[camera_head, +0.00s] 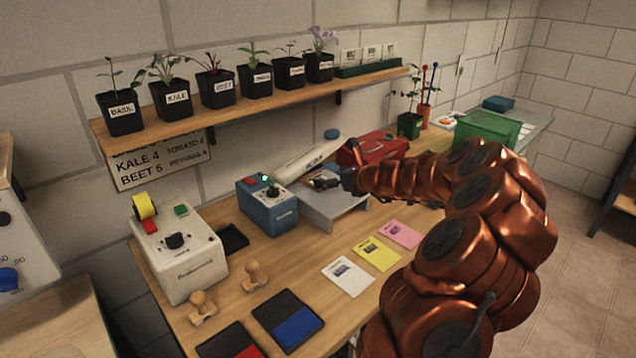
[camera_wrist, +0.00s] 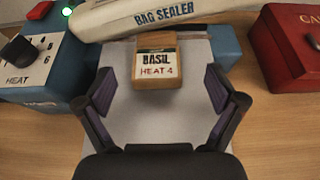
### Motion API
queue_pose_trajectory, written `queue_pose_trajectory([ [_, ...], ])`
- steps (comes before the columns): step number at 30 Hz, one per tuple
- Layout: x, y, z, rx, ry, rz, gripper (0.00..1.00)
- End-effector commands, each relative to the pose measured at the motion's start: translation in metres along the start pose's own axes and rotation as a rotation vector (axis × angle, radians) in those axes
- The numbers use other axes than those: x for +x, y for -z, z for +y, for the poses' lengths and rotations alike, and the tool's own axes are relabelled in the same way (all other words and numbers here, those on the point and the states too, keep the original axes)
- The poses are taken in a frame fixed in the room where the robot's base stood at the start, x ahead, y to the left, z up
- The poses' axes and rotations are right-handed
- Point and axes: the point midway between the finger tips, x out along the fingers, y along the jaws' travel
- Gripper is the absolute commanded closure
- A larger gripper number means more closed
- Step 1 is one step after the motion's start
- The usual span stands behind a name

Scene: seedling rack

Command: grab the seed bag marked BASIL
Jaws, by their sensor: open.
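In the wrist view a small brown seed bag (camera_wrist: 172,78) has a label reading BASIL above HEAT 4 in red. It is at the far end of the bag sealer's grey platform (camera_wrist: 150,120), just in front of the long pale sealer arm (camera_wrist: 210,12). My gripper (camera_wrist: 159,90) is open, one finger to the left and one to the right. The bag lies ahead of the fingers, roughly centred, and I see no contact. In the head view my gripper (camera_head: 330,182) is over the platform, and the bag is hard to make out there.
The sealer's blue control box (camera_head: 268,205) stands left of the platform, and a red case (camera_head: 372,147) stands behind. White (camera_head: 348,276), yellow (camera_head: 377,253) and pink (camera_head: 400,235) packets lie in front. A shelf (camera_head: 250,105) with several potted seedlings runs along the wall.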

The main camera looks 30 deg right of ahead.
Motion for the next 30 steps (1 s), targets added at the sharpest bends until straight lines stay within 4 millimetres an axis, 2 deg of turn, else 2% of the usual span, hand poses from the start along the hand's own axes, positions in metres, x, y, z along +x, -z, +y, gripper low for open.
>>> queue_pose_trajectory([
  [12, 0.044, 0.007, 0.006, -0.002, -0.003, 0.002, 0.06],
  [23, 0.051, 0.007, 0.005, -0.003, 0.000, 0.000, 0.06],
  [30, 0.051, 0.007, 0.005, -0.003, -0.001, 0.000, 0.29],
])
